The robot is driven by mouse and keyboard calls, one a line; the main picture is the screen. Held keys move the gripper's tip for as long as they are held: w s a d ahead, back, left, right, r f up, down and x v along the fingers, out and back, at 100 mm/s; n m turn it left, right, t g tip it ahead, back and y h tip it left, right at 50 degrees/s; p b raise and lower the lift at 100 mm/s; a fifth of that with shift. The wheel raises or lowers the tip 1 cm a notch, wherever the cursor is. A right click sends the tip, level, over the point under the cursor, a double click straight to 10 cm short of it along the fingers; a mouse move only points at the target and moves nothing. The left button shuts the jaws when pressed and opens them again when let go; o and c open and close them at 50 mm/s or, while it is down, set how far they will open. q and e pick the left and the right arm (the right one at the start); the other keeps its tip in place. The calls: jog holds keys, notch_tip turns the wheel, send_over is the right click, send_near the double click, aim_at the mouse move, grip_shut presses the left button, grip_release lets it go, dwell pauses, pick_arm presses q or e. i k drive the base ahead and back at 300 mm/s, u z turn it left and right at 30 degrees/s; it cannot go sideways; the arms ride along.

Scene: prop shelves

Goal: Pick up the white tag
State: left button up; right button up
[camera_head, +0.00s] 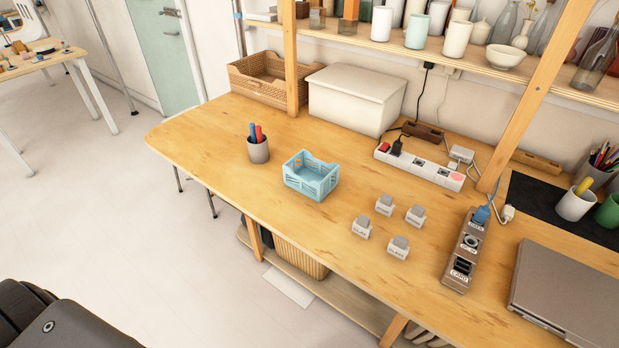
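I cannot make out for sure which thing is the white tag. Several small white and grey blocks with printed labels stand on the wooden table (210,140) right of the middle. The front left one (362,227) and the front right one (398,247) are nearer the table's front edge. Behind them are another on the left (384,204) and one on the right (415,215). The print is too small to read surely. A small white piece (508,213) is by the blue plug at the right. Neither of my grippers is in view.
A light blue basket (311,178), a pen cup (258,150), a white power strip (420,166), a brown socket panel (464,255) and a grey laptop (570,290) stand on the table. A white box (355,98) is behind. Wooden posts rise to a shelf. The table's left end is clear.

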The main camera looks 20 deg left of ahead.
aim_at(397, 248)
jog(key=u, duration=0.7)
jog(key=k, duration=0.7)
jog(key=u, duration=0.65)
